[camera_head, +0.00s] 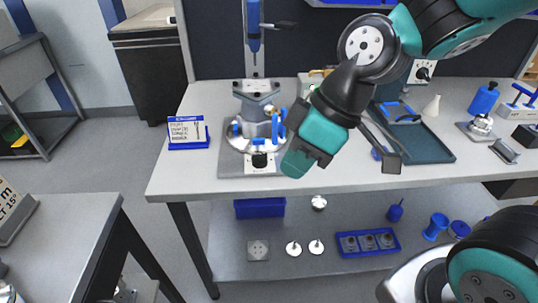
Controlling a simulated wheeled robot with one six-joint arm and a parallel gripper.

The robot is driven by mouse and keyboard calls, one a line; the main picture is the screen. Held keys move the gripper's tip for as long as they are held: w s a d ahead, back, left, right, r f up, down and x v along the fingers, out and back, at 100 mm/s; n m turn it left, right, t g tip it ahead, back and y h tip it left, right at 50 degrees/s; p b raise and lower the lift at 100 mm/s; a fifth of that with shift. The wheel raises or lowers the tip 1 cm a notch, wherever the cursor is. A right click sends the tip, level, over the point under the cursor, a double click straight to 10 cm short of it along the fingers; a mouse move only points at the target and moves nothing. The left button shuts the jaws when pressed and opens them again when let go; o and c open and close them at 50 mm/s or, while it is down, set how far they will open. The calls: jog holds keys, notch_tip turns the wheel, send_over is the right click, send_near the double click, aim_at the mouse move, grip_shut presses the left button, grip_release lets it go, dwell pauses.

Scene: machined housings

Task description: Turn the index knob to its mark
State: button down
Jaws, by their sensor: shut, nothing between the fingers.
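A second small black knob (259,161) shows at the front foot of the round fixture (236,143) on the bench. I cannot tell which is the index knob, and the marks and pointers are too small to read. My wrist hides part of the bench right of the fixture.
A blue-framed card (187,132) stands left of the fixture. The front bench strip (225,187) is clear. A lower shelf holds parts.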

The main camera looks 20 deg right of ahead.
jog(key=w+d+f+n+t, duration=0.2)
jog(key=w+d+f+n, duration=0.15)
jog(key=w, duration=0.35)
jog(key=n+t+p, duration=0.2)
jog(key=n+p, duration=0.1)
jog(key=n, duration=0.1)
send_near(264, 162)
jog(key=f, duration=0.1)
jog(key=s+a+f, duration=0.1)
jog(key=f, duration=0.1)
jog(key=a+f, duration=0.1)
jog(key=f, duration=0.1)
jog(key=shift+s+a+f, duration=0.1)
jog(key=shift+s+f, duration=0.1)
jog(key=w, duration=0.1)
jog(key=w+p, duration=0.1)
jog(key=shift+w+r, duration=0.25)
jog(key=shift+w, duration=0.1)
jog(key=shift+w+a+f+p, duration=0.15)
jog(key=shift+w+p, duration=0.15)
jog(key=shift+w, duration=0.35)
jog(key=shift+n+b, duration=0.35)
jog(key=shift+b, duration=0.05)
jog(key=shift+w, duration=0.1)
